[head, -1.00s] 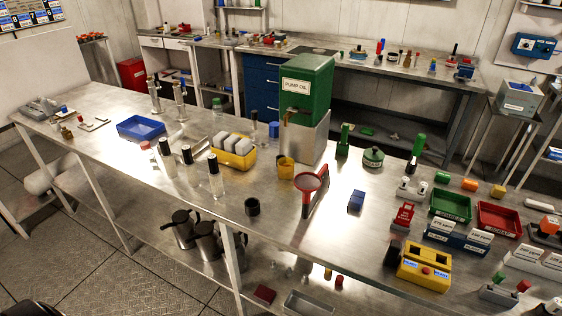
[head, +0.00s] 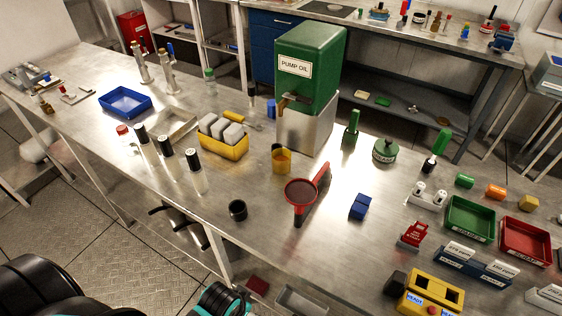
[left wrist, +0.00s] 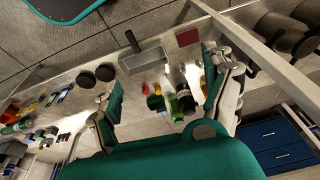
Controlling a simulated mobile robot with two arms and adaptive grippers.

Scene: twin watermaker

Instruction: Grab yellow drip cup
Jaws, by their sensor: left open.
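The yellow drip cup (head: 281,160) stands upright on the steel bench, under the spout of the green pump oil tank (head: 308,65). I cannot pick it out surely in the left wrist view. Part of my teal and black left arm shows at the bottom edge of the head view, below the bench top and well apart from the cup. In the left wrist view my left gripper (left wrist: 163,92) is open, its fingers wide apart and nothing between them in its grasp. My right gripper is not seen.
Left of the cup is a yellow bin (head: 224,150) with white blocks. In front are a black cup (head: 237,210) and a red funnel (head: 301,191) on a stand. A blue block (head: 360,206) lies right. The bench's front edge lies between my arm and the cup.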

